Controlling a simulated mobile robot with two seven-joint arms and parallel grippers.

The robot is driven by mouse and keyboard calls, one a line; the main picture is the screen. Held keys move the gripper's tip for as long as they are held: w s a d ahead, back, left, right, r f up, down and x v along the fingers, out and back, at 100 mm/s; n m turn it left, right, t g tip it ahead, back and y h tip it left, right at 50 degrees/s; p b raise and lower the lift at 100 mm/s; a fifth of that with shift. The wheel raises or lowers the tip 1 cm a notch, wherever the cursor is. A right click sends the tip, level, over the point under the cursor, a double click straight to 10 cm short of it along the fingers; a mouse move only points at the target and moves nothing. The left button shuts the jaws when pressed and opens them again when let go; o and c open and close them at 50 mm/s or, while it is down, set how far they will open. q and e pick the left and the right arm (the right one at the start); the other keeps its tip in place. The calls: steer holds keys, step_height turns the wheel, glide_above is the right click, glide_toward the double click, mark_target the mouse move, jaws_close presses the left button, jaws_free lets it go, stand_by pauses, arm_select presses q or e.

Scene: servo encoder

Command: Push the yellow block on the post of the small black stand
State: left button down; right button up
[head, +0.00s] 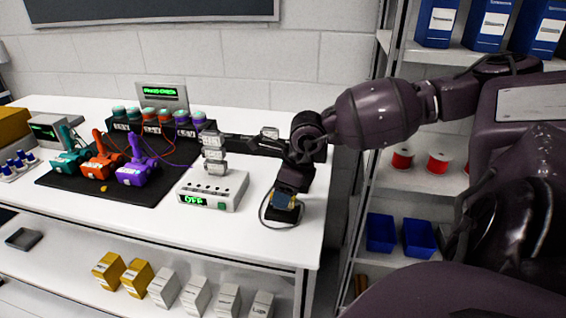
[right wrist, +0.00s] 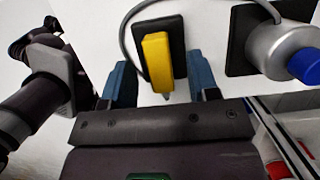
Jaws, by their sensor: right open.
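The yellow block (right wrist: 157,62) sits on the small black stand (right wrist: 172,27) in the right wrist view, a cable curving beside it. My right gripper (right wrist: 160,90) is open, with one blue finger to each side of the block's near end. Whether either finger touches the block I cannot tell. In the head view my right gripper (head: 286,200) points down at the right end of the white bench, and only a bit of the yellow block (head: 292,206) shows under it. The post is hidden in both views.
A silver cylinder with a blue cap (right wrist: 285,55) stands beside the stand in the right wrist view. On the bench, a white box reading OFF (head: 212,190) lies left of my gripper. Teal, orange and purple devices (head: 138,172) lie on a black mat (head: 75,190). Shelves (head: 455,175) stand right.

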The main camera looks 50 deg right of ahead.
steer(key=p+v, duration=0.1)
steer(key=v, duration=0.4)
steer(key=shift+r, duration=0.3)
steer(key=p+v, duration=0.1)
steer(key=v, duration=0.3)
steer(key=shift+s+d+r, duration=0.1)
steer(key=shift+s, duration=0.05)
